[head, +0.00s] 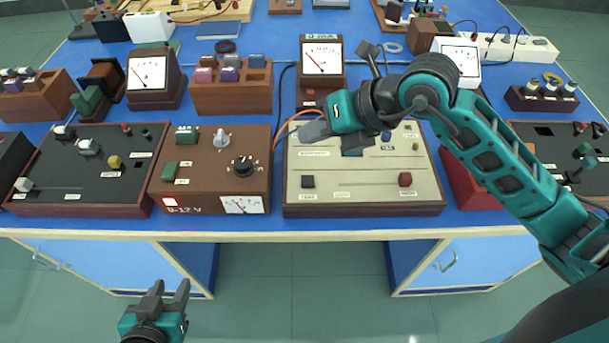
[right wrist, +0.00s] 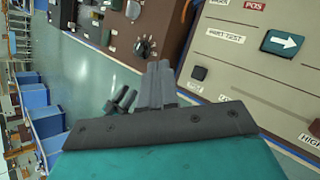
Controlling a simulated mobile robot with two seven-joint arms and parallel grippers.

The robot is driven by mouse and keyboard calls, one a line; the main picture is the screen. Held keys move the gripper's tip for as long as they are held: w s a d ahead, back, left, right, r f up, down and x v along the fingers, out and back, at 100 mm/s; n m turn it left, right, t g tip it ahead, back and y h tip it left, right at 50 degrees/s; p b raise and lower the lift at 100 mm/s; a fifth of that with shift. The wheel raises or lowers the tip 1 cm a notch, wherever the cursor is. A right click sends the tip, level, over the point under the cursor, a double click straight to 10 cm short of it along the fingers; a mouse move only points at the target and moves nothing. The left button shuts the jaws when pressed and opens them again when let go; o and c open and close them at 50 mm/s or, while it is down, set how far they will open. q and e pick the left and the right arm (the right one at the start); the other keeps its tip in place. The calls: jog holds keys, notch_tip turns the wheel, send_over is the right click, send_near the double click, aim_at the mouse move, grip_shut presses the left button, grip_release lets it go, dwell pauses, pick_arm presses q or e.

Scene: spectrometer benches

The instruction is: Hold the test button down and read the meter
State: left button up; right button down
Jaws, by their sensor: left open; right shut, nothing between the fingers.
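A beige panel (head: 350,196) in a dark red frame stands at the bench's front middle. It has a black button (head: 307,182) at front left and a red button (head: 405,179) at front right. The right wrist view shows the black button (right wrist: 199,73) and a green arrow switch (right wrist: 283,43). I cannot tell which is the test button. A white-faced meter (head: 321,57) stands behind the panel. My right gripper (head: 302,134) is shut and empty above the panel's left rear, apart from the black button. My left gripper (head: 173,290) is open and empty, before the bench.
A brown 0-12 V supply box (head: 208,192) with knobs stands left of the panel, and a dark switch panel (head: 85,184) further left. More meters (head: 148,73) and a wooden plug block (head: 232,97) stand behind. Orange wires (head: 281,128) run beside the beige panel.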

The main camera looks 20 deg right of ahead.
aim_at(313, 181)
jog(key=shift+f, duration=0.1)
notch_tip(313, 181, down, 9)
jog(key=b, duration=0.6)
jog(key=shift+r, duration=0.2)
dwell(1.9)
jog(key=shift+f+b, duration=0.4)
jog(key=shift+f+b, duration=0.4)
jog(key=shift+f, duration=0.1)
dwell(0.5)
dwell(2.1)
jog(key=shift+r+p, duration=0.85)
jog(key=shift+r, duration=0.1)
